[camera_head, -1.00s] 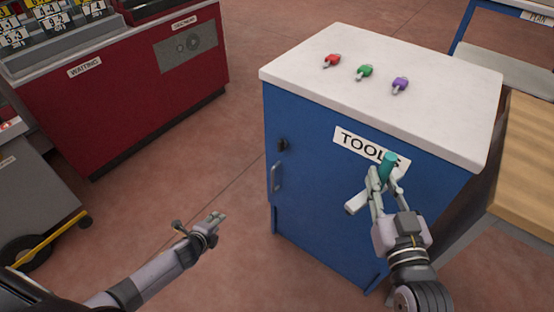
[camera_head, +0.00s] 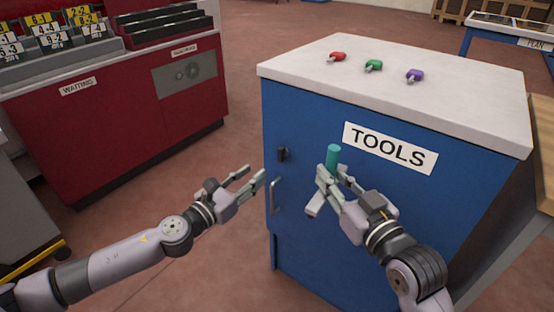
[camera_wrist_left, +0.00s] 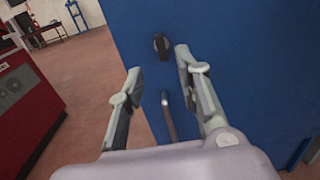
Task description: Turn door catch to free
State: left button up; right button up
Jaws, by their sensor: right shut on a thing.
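The door catch (camera_head: 283,154) is a small black knob on the blue cabinet door, near its left edge. It also shows in the left wrist view (camera_wrist_left: 161,46), beyond the fingertips. My left gripper (camera_head: 257,175) is open and empty, at the cabinet's left edge, just left of the catch and apart from it. My right gripper (camera_head: 333,172) is shut on a teal-handled tool (camera_head: 333,155), held in front of the door below the TOOLS label; a pale part of it shows under the fingers.
A metal door handle (camera_head: 275,196) is just below the catch. Red, green (camera_head: 373,66) and purple small items lie on the cabinet's white top (camera_head: 440,95). A red cabinet (camera_head: 120,130) stands at the left, with open floor between.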

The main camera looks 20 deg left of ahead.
aim_at(279, 153)
pick_arm(q)
jog(key=x, duration=1.1)
jog(key=shift+w, duration=0.2)
jog(key=shift+c, duration=0.2)
grip_shut()
